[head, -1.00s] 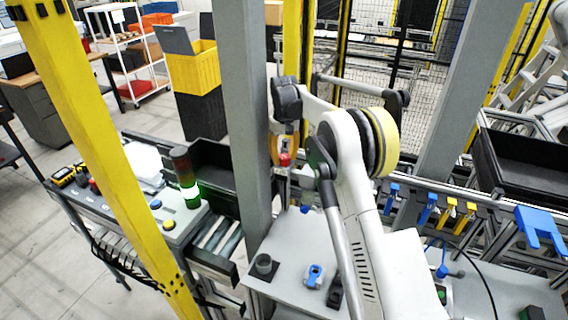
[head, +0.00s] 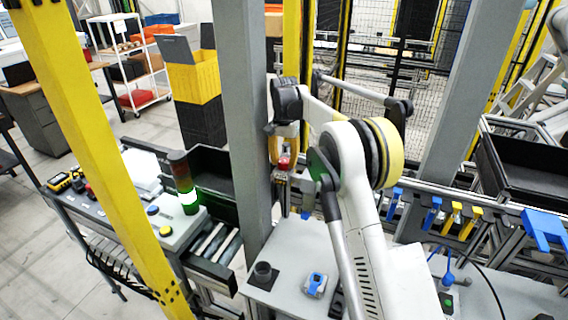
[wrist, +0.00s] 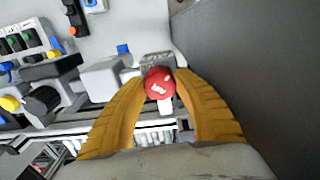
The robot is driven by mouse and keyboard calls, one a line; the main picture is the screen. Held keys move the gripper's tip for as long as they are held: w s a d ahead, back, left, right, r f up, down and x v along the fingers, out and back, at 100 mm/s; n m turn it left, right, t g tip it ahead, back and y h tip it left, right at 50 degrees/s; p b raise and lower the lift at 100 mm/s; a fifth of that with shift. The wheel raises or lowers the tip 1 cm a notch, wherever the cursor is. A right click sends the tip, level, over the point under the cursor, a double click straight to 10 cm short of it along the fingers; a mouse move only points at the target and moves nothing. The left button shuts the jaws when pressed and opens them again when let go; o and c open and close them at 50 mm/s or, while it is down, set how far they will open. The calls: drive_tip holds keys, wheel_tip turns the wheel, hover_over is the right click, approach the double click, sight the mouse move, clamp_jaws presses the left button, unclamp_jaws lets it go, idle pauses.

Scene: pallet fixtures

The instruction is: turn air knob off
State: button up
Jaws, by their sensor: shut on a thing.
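The air knob (wrist: 160,82) is a round red knob with white marks, at the centre of the wrist view. It sits in front of a small grey block with a white part below it. My gripper (wrist: 164,77) has two orange-yellow curved fingers, one at each side of the knob, and is shut on it. In the head view the red knob (head: 284,162) shows beside the grey post, just below my gripper (head: 284,150). The marks on the knob are too small to read, so its turn position cannot be told.
A large grey post (head: 245,130) stands close at the left of my gripper in the head view. A dark grey wall fills the right of the wrist view. A grey bench top (head: 300,245) lies below. A signal tower (head: 186,190) glows green at the left.

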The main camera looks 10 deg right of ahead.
sight(284, 160)
drive_tip(key=shift+m, duration=0.3)
drive_tip(key=o, duration=1.2)
drive_tip(key=shift+c, duration=0.2)
wheel_tip(284, 160, up, 12)
